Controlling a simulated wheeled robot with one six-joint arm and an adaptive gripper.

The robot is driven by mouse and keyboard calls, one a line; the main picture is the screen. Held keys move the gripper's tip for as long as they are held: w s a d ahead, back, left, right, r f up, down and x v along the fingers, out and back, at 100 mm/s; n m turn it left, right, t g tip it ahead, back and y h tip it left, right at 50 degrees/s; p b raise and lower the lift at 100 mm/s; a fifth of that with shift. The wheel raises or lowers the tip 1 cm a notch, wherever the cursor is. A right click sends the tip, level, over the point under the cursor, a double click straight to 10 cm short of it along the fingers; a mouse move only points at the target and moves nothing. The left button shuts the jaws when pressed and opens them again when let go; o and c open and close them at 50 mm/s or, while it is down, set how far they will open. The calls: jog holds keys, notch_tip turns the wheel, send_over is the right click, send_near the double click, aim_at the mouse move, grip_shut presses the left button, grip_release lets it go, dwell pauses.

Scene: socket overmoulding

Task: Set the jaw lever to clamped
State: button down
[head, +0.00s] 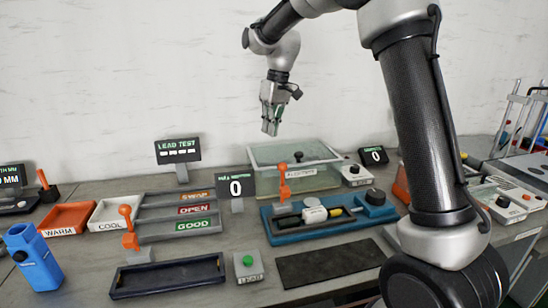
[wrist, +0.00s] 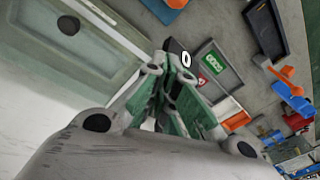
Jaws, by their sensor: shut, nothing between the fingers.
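An orange lever (head: 284,181) stands upright at the back left of a blue fixture (head: 284,238) on the bench in the head view. I take this for the jaw lever, but no label on it is readable. The fixture also carries a white piece (head: 314,214) and a dark round knob (head: 376,198). My gripper (head: 270,130) is shut and empty, pointing down, high above the bench and behind the fixture, apart from the lever. In the wrist view its green-sided fingers (wrist: 172,68) come together. I cannot make out the fixture in that view.
A clear-lidded box (head: 262,156) stands behind the fixture. A second orange lever (head: 128,226) stands by the GOOD, OPEN rack (head: 152,229). A black tray (head: 168,293), a green-button box (head: 248,267) and a dark mat (head: 330,264) lie in front. A counter sign (head: 236,187) stands left of the lever.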

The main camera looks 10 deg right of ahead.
jog(key=s+f, duration=0.3)
jog(key=f, duration=0.6)
jog(key=shift+s+d, duration=0.15)
jog(key=shift+d, duration=0.05)
jog(key=shift+r, duration=0.1)
dwell(0.3)
